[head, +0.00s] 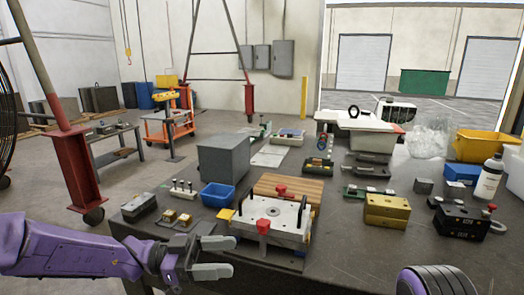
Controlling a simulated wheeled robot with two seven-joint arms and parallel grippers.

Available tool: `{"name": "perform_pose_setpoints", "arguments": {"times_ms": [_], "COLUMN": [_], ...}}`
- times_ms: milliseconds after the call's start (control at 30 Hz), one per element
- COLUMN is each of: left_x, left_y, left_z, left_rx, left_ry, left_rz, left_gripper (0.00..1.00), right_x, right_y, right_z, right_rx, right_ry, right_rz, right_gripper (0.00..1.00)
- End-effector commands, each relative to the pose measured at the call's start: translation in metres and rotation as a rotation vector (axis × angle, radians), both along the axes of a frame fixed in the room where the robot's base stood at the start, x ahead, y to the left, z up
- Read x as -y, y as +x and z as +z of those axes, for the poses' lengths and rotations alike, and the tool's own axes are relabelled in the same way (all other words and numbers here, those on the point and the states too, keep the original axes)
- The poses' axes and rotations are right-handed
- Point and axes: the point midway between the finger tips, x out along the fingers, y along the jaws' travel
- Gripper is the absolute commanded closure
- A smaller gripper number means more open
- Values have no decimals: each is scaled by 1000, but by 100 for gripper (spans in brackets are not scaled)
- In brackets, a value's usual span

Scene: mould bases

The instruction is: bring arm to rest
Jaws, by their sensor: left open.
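My left gripper (226,257) is at the lower left, its purple arm coming in from the left edge. Its two grey fingers are apart and nothing shows between them. It is near the table's front edge, just left of a white fixture plate (277,217) with red knobs. A purple and dark rounded part of mine shows at the bottom right; my right gripper does not show.
The dark table (345,258) holds a blue bin (218,195), a grey box (223,158), gold blocks (387,210), a black block (461,221), a white bottle (489,178) and a yellow bin (487,146). Bare tabletop lies right of the fixture plate.

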Motion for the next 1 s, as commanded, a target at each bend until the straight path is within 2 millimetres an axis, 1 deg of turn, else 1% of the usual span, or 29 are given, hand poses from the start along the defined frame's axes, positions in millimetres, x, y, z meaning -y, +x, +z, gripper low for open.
{"name": "perform_pose_setpoints", "arguments": {"times_ms": [233,367,467,533,567,600,633,667,700,767,800,867,900,967,1000], "left_x": [0,-7,-16,-27,-34,-45,-55,-66,-80,-102,-116,-137,-151,-171,-184], "left_y": [24,42,54,62,63,62,58,52,40,16,-5,-40,-67,-111,-140], "left_z": [4,-9,-34,-65,-83,-112,-136,-161,-193,-238,-265,-301,-323,-349,-363], "left_rx": [-71,-160,-267,-373,-430,-511,-579,-645,-727,-841,-909,-1002,-1061,-1136,-1178], "left_ry": [-101,-152,-178,-183,-177,-161,-140,-116,-75,-6,50,138,203,309,380], "left_rz": [192,352,507,651,722,830,915,1001,1111,1260,1354,1486,1571,1688,1758], "left_gripper": [35,35,35,35,35,35,35,35,35,35,35,35,35,35,35], "right_x": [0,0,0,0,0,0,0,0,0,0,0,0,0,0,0], "right_y": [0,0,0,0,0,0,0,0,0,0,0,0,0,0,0], "right_z": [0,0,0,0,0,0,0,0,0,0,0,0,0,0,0], "right_rx": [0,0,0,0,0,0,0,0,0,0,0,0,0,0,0], "right_ry": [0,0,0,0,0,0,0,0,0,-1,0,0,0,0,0], "right_rz": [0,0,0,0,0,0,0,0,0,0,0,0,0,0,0], "right_gripper": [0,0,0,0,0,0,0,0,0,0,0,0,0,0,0]}}
